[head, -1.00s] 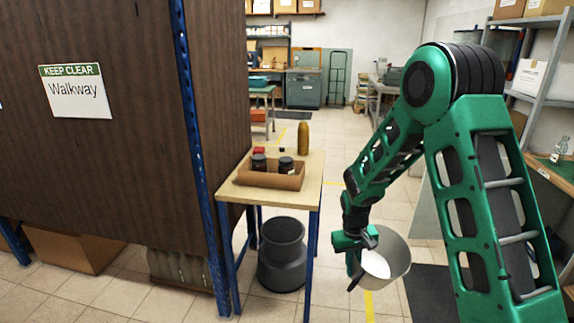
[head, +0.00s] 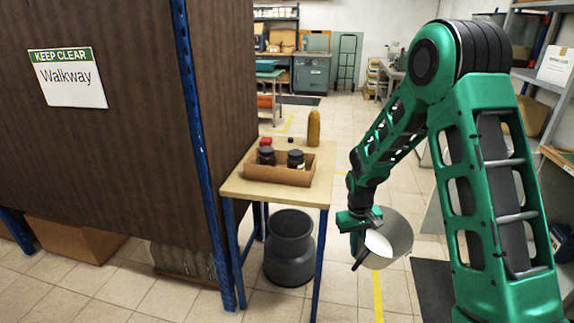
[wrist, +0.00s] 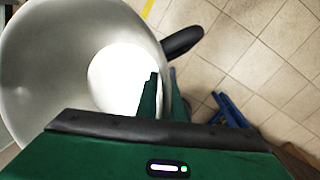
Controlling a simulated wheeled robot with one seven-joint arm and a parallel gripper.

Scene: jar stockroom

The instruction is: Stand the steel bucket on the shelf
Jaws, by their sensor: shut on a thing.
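The steel bucket (head: 398,238) hangs in the air right of the small table in the head view. It looks tilted, and its pale inside shows. My gripper (head: 359,224) is shut on the bucket's wall at the rim. In the wrist view the bucket (wrist: 50,65) fills the upper left, and my gripper's fingers (wrist: 163,97) are at its wall. A dark handle (wrist: 183,41) sticks out beside it. A grey shelf unit (head: 538,85) stands at the right edge; I cannot tell whether it is the task's shelf.
A small blue-legged table (head: 247,187) holds a tray (head: 290,176) with dark jars, and a yellow-brown bottle (head: 313,128). A dark grey container (head: 289,250) stands below it. A brown panel (head: 130,150) with a blue post blocks the left. Tiled floor lies open beyond.

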